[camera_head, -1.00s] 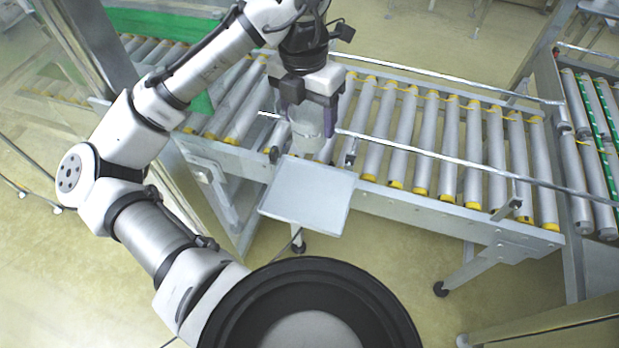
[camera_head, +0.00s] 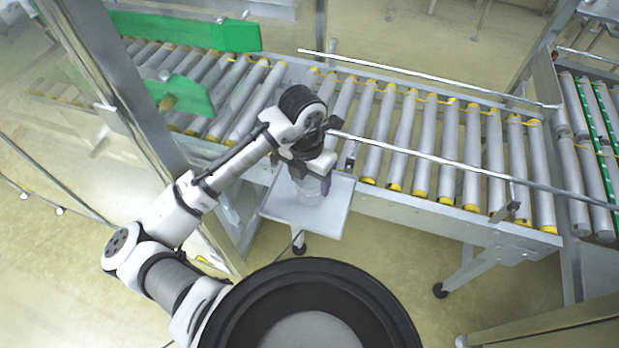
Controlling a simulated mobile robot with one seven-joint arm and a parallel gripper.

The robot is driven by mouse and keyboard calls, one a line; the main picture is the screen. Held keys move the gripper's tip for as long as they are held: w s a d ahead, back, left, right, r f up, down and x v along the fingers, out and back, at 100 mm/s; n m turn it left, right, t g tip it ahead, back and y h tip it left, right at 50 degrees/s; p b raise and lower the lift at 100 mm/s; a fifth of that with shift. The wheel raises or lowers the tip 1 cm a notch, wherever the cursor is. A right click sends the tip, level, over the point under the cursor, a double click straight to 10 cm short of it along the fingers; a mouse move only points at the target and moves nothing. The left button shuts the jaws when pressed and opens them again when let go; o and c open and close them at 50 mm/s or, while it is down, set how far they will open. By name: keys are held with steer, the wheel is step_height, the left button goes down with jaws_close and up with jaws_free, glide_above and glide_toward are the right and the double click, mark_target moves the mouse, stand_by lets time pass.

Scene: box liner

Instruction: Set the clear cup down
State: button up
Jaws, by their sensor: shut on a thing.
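The clear cup (camera_head: 309,190) is a see-through, greyish cup. It appears upright over the small grey plate (camera_head: 275,208) at the conveyor's near side. My gripper (camera_head: 312,174) is shut on the cup from above, and its fingers and wrist hide the cup's upper part. I cannot tell whether the cup's base touches the plate or is slightly above it.
The roller conveyor (camera_head: 430,150) with yellow roller ends runs behind the plate. A metal guide rail (camera_head: 440,159) passes along its near side, close to my gripper. Green guards (camera_head: 185,32) stand at the upper left. Much of the plate's left and front surface is bare.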

steer(key=shift+f, duration=0.4)
steer(key=shift+f, duration=0.15)
steer(key=o, duration=0.9)
steer(key=shift+o, duration=0.2)
step_height(320, 180, up, 12)
steer(key=b, duration=0.1)
steer(key=shift+w+a+b, duration=0.2)
steer(key=shift+a+b, duration=0.1)
steer(key=shift+b, duration=0.05)
